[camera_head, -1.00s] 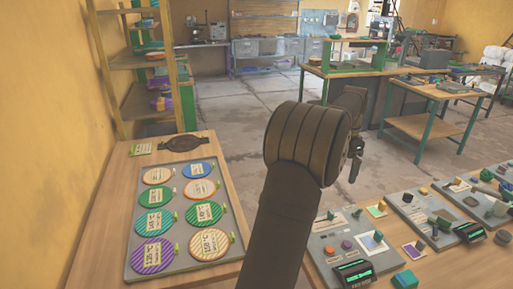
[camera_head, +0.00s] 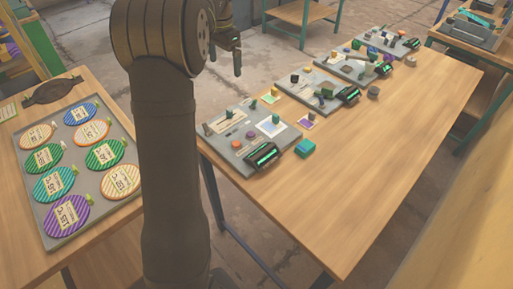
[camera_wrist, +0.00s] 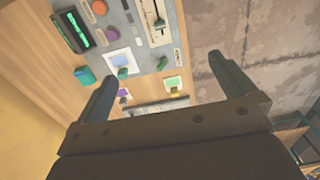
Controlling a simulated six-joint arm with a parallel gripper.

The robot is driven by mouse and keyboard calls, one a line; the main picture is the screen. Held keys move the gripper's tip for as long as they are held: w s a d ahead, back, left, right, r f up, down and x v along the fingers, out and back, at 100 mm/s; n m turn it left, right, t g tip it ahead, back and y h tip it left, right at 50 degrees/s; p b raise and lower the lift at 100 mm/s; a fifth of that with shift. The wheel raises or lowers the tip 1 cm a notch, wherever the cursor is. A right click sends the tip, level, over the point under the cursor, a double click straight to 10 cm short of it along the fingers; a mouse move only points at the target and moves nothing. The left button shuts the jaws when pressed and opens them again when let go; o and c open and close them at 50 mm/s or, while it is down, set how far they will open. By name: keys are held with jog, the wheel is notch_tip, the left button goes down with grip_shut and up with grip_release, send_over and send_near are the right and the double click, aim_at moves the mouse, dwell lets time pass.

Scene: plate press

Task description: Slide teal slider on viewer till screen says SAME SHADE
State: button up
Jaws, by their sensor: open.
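The nearest grey panel (camera_head: 232,140) has a dark unit with a lit green screen (camera_head: 262,157), whose text is too small to read. A pale blue-white window (camera_head: 270,125) on it bears a small teal-green knob (camera_head: 276,119), which also shows in the wrist view (camera_wrist: 123,73). A slot with a dark knob (camera_wrist: 160,23) runs beside it. I cannot tell which knob is the teal slider. A loose teal block (camera_head: 305,147) lies beside the panel. My gripper (camera_head: 238,62) is open and empty, above and behind the panels; its two fingers are spread in the wrist view (camera_wrist: 170,80).
More grey panels (camera_head: 318,92) with knobs and screens run toward the back right. Colour cards, one purple (camera_head: 307,121), lie between them. The right of the wooden table (camera_head: 400,130) is clear. A tray (camera_head: 50,237) of striped discs lies on the left table.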

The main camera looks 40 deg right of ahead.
dwell(0.8)
jog(key=s+f, duration=0.3)
jog(key=s, duration=0.9)
jog(key=f, duration=1)
jog(key=shift+s+a, duration=0.15)
jog(key=shift+a, duration=0.2)
notch_tip(320, 180, up, 10)
jog(key=shift+c, duration=0.4)
